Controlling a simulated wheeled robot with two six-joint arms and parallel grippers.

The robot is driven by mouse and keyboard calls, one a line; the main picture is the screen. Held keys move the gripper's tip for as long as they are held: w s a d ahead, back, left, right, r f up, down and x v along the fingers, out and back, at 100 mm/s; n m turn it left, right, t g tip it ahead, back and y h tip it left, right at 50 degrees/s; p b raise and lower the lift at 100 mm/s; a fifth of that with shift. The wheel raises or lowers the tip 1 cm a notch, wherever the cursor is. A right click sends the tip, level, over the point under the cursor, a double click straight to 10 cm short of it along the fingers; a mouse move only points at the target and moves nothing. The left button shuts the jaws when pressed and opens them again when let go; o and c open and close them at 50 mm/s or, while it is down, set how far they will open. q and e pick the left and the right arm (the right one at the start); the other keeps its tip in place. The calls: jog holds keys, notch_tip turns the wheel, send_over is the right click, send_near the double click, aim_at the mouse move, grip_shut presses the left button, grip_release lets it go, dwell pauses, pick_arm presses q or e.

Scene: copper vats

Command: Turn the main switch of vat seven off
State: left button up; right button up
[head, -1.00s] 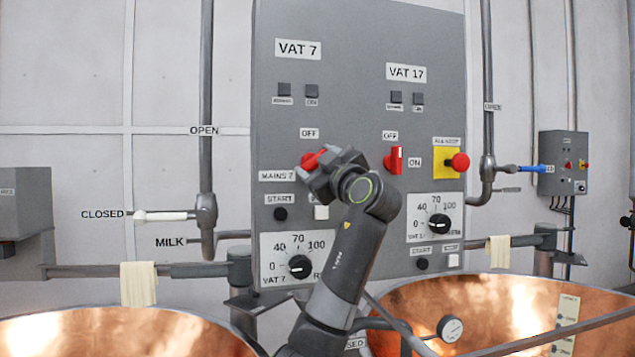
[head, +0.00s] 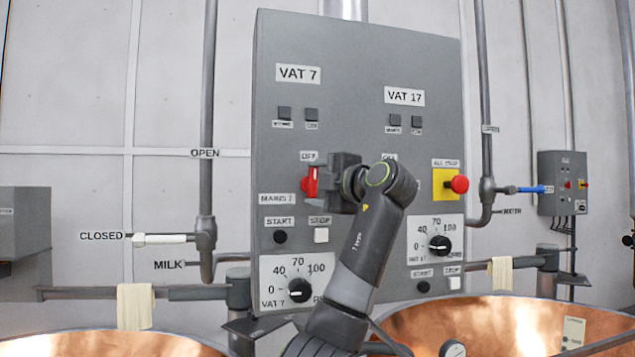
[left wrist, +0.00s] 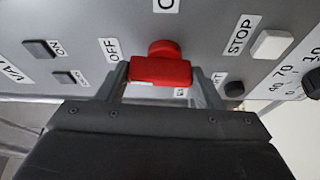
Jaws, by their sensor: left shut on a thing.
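The red main switch of vat seven (head: 311,182) is on the grey panel, between the OFF label (head: 309,156) and the MAINS 7 label (head: 277,199). Its handle stands upright, in line with OFF. In the left wrist view the red handle (left wrist: 161,71) lies across the picture, with OFF (left wrist: 110,49) beyond its left end. My left gripper (head: 322,182) is shut on the handle, coming from the right; its fingers show at both ends of it in the wrist view. My left arm hides the vat 17 switch. My right gripper is not in view.
Below the switch are the START button (head: 280,236), the STOP button (head: 321,235) and the vat 7 dial (head: 299,290). A red emergency button on a yellow plate (head: 445,184) is at the right. Copper vats (head: 520,315) stand in front.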

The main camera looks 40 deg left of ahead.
pick_arm(q)
jog(key=shift+f+n, duration=0.1)
jog(key=shift+n, duration=0.4)
jog(key=o, duration=1)
jog(key=shift+d, duration=0.1)
jog(key=b+v, duration=0.2)
jog(key=v, duration=0.6)
jog(key=b+v, duration=0.3)
jog(key=v, duration=0.6)
jog(key=shift+s+d+r, duration=0.1)
jog(key=shift+r, duration=0.2)
